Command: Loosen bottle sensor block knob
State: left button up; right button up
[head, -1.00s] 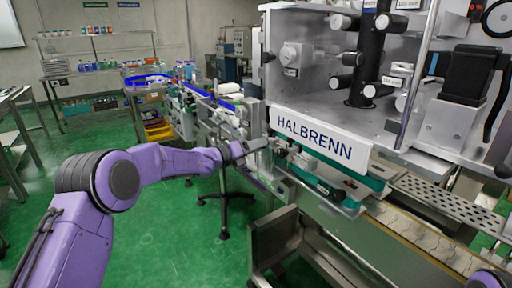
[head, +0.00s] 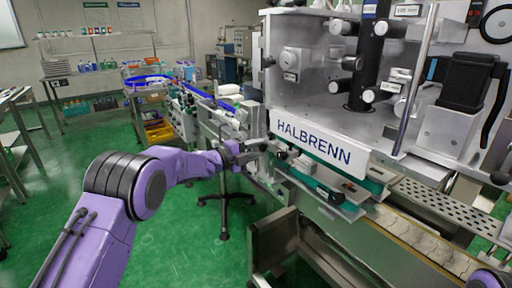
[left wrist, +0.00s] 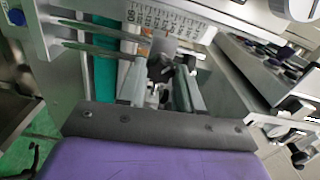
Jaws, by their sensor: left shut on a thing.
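A small dark knob (left wrist: 160,68) shows in the left wrist view, on the machine by the conveyor. My left gripper (left wrist: 160,82) has its two grey fingers shut on it, one on each side. The fingers hide part of the knob. In the head view my left gripper (head: 262,147) is at the conveyor side, just left of the white HALBRENN panel (head: 321,143). The knob and the sensor block are too small there to tell apart.
A white ruled scale (left wrist: 170,18) is just beyond the fingers in the left wrist view. The labelling machine (head: 318,75) stands to the right of the gripper. The conveyor (head: 425,240) runs below it. Green floor (head: 190,235) lies open at the left.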

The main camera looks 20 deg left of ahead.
pick_arm(q)
jog(key=n+p, duration=0.1)
jog(key=n, duration=0.2)
jog(key=shift+r+n+p, duration=0.2)
jog(key=shift+n+p, duration=0.1)
jog(key=shift+p, duration=0.1)
jog(key=n+p, duration=0.2)
jog(key=n, duration=0.2)
jog(key=shift+n, duration=0.3)
jog(key=n+p, duration=0.2)
jog(key=n, duration=0.2)
jog(key=shift+p, duration=0.35)
jog(key=shift+n+p, duration=0.75)
jog(key=shift+n, duration=1.35)
jog(key=shift+f, duration=0.1)
jog(key=o, duration=1)
jog(key=shift+o, duration=0.2)
